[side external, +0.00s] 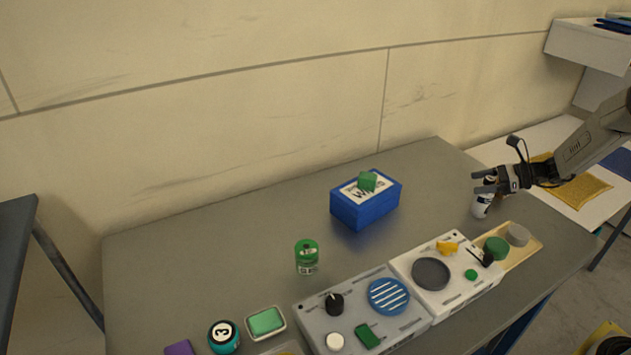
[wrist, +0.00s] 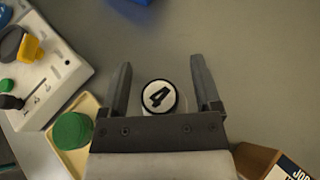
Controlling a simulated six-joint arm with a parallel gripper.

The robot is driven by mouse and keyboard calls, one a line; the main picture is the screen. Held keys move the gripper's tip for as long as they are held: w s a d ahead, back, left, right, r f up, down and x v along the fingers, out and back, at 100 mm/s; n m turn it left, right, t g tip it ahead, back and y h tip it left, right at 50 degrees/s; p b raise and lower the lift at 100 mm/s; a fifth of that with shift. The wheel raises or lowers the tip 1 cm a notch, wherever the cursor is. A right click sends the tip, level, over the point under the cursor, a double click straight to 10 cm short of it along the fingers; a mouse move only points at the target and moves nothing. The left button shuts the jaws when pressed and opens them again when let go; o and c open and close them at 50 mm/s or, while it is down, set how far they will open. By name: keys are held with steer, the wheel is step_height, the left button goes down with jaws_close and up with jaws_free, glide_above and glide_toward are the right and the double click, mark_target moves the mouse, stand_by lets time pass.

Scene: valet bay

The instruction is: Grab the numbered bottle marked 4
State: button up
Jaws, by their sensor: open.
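The bottle marked 4 (wrist: 159,96) shows from above in the wrist view, its round white top bearing a black 4 inside a dark ring. It lies between the two fingers of my gripper (wrist: 161,62), with a gap on each side. In the side view the white bottle (side external: 481,208) stands upright near the table's right end, its upper part partly hidden by my gripper (side external: 474,183). My gripper is open and holds nothing. I cannot tell exactly how far down the fingers reach beside the bottle.
A wooden tray (side external: 527,254) with a green and a grey round piece is near the bottle. A white control panel (side external: 458,292) lies beyond it. A blue box (side external: 365,204), a green can (side external: 307,257) and a teal bottle marked 3 (side external: 224,337) stand farther left.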

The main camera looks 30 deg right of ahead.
stand_by(0.3)
jaws_close()
stand_by(1.3)
